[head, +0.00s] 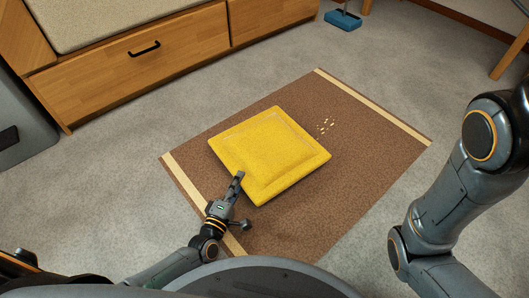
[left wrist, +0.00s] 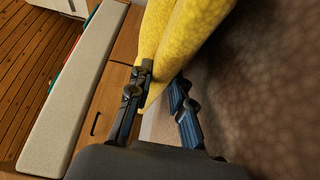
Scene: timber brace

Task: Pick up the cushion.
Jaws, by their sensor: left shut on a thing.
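The yellow square cushion (head: 270,150) is over the brown rug, its face up. I cannot tell whether its near edge is raised off the rug. My left gripper (head: 237,184) is at the cushion's near left edge, shut on it. In the left wrist view the cushion (left wrist: 183,40) fills the top middle, and its edge runs down between the two fingers of my left gripper (left wrist: 160,98). My right arm shows at the right of the head view, but its gripper is out of view.
The brown rug (head: 370,125) with pale end bands lies on grey carpet. Small pale crumbs (head: 326,126) lie on it, right of the cushion. A wooden bench with drawers (head: 150,65) stands at the back left. A blue brush head (head: 343,20) is on the floor at the back.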

